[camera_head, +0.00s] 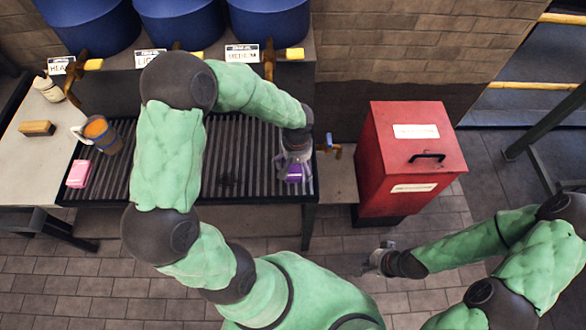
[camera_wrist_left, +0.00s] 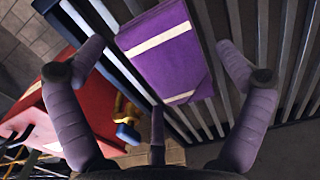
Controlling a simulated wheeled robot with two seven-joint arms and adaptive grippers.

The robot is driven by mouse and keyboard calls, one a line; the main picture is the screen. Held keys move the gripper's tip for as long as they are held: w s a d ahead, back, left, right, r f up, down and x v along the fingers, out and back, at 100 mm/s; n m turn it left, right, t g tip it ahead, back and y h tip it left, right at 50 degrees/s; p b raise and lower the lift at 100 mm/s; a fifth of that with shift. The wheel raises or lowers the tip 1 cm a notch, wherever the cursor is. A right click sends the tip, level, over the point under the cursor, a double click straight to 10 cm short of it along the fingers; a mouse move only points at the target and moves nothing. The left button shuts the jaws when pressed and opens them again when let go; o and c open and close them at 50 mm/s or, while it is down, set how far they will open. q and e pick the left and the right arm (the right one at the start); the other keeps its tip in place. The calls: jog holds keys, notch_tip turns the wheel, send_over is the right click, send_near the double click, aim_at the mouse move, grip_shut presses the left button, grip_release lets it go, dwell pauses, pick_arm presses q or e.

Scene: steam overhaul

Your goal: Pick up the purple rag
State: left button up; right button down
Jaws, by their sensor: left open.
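The purple rag (camera_head: 295,174) lies at the right end of the slatted grate, partly hidden under my left gripper in the head view. In the left wrist view the purple rag (camera_wrist_left: 170,58) shows as a folded purple block with pale stripes on the slats. My left gripper (camera_head: 294,166) is over the rag, and its fingers (camera_wrist_left: 165,75) are spread apart on both sides of it. They do not look closed on it. My right gripper (camera_head: 380,260) hangs over the floor at lower right, away from the rag; its jaws are too small to judge.
A red bin (camera_head: 408,160) stands right of the grate (camera_head: 225,160). A pink block (camera_head: 79,174), an orange-filled mug (camera_head: 98,131) and a brush (camera_head: 37,128) are at left. Blue barrels (camera_head: 178,22) with taps line the back. The floor in front is clear.

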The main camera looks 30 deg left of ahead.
pick_arm(q)
jog(key=shift+r, duration=0.1)
jog(key=c, duration=1)
jog(key=shift+c, duration=0.2)
jog(key=shift+r, duration=0.45)
notch_tip(320, 180, up, 2)
jog(key=shift+r+p, duration=0.1)
jog(key=shift+p, duration=0.5)
jog(key=s+r, duration=0.1)
jog(key=r, duration=0.1)
jog(key=s+r+p, duration=0.1)
jog(key=s+r, duration=0.1)
jog(key=s+a+r+p, duration=0.1)
jog(key=shift+s+r, duration=0.2)
jog(key=shift+r, duration=0.2)
jog(key=s+a+r+p, duration=0.2)
jog(key=s+r+p, duration=0.1)
jog(key=s, duration=0.6)
jog(key=shift+s+r, duration=0.2)
jog(key=shift+r, duration=0.35)
